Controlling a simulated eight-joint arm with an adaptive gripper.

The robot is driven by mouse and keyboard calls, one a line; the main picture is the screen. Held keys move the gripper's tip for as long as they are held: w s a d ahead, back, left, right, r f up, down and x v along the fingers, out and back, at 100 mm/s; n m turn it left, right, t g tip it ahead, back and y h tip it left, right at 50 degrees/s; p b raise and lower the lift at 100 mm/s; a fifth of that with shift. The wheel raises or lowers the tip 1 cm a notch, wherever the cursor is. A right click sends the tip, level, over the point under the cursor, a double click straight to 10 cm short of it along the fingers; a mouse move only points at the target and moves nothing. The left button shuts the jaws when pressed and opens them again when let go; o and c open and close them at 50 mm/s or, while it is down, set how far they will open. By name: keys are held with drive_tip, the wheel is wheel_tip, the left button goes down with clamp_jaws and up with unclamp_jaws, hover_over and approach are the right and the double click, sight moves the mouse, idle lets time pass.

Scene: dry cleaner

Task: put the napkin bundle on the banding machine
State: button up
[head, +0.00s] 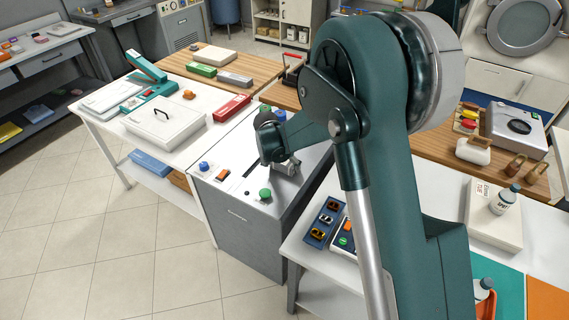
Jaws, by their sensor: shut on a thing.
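The banding machine (236,158) appears to be the grey cabinet with a white top in the middle of the head view. Its top has a dark slot, a blue knob, an orange switch and a green knob. My gripper (287,168) is over the right part of this top, partly hidden by my wrist. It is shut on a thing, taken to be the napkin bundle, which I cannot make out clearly. I cannot tell whether the held thing touches the machine top.
A white table (101,118) on the left holds a white lidded box (166,123), a green stapler-like press (150,84) and a red box (232,108). A wooden counter (262,66) is behind. At front right, a white bench (403,192) holds a bottle (503,202). Tiled floor is clear at front left.

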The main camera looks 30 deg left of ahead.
drive_tip(key=shift+f, duration=0.1)
drive_tip(key=o, duration=0.9)
drive_tip(key=shift+p+v, duration=0.7)
drive_tip(key=shift+v, duration=5.4)
